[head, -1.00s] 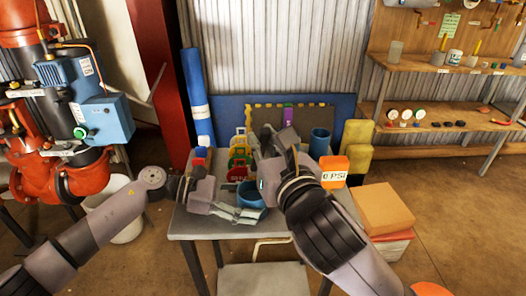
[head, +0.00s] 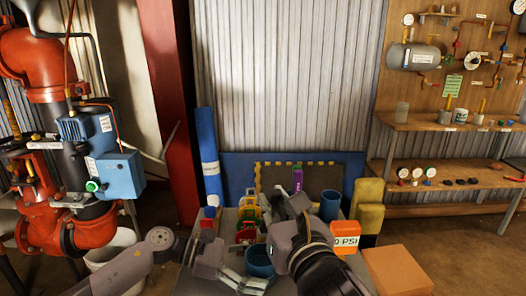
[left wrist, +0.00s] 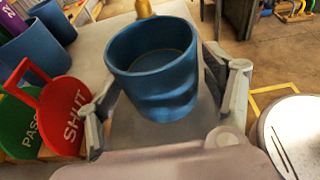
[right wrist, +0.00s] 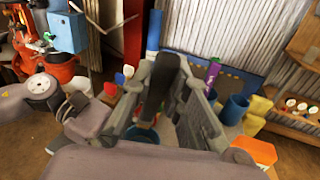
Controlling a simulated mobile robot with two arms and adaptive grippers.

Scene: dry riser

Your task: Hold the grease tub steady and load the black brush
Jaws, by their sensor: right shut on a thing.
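The grease tub, a blue round cup (left wrist: 155,90), stands on the small table. It also shows in the head view (head: 260,262) and partly in the right wrist view (right wrist: 142,134). My left gripper (left wrist: 165,85) is open, with one finger on each side of the tub; I cannot tell whether either touches it. In the head view it is low, by the tub (head: 243,279). My right gripper (right wrist: 160,95) is shut on a dark handle, seemingly the black brush (right wrist: 157,85), above and beyond the tub. The brush's bristle end is hidden.
A red SHUT tag (left wrist: 66,115) and a green tag (left wrist: 20,130) stand close beside the tub. Another blue cup (head: 330,206) and a purple item (head: 297,178) stand farther back. An orange 0 PSI block (head: 345,238) is at the right.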

